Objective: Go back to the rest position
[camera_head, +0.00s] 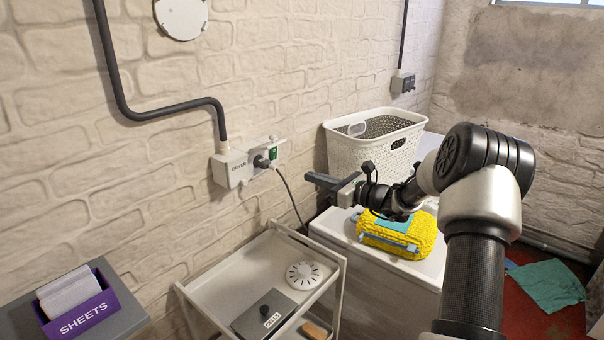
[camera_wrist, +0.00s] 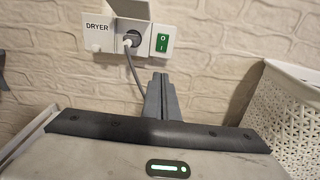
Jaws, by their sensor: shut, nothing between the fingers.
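My gripper (camera_head: 312,179) is shut and empty. In the head view it points left toward the brick wall, in front of and below the dryer socket box (camera_head: 236,167) and apart from it. In the wrist view its closed fingers (camera_wrist: 160,78) stand upright in the middle, below the box labelled DRYER (camera_wrist: 98,32). A plug (camera_wrist: 131,39) sits in the socket, with a green switch (camera_wrist: 162,43) to its right. My arm reaches in from the lower right of the head view, bent at the elbow.
Below my gripper are a white appliance top with a yellow bundle (camera_head: 398,236), and a trolley (camera_head: 232,268) with a smoke detector (camera_head: 304,274) and a CELLS box (camera_head: 264,316). A white basket (camera_head: 345,152) stands behind my arm. A purple SHEETS box (camera_head: 82,312) is lower left.

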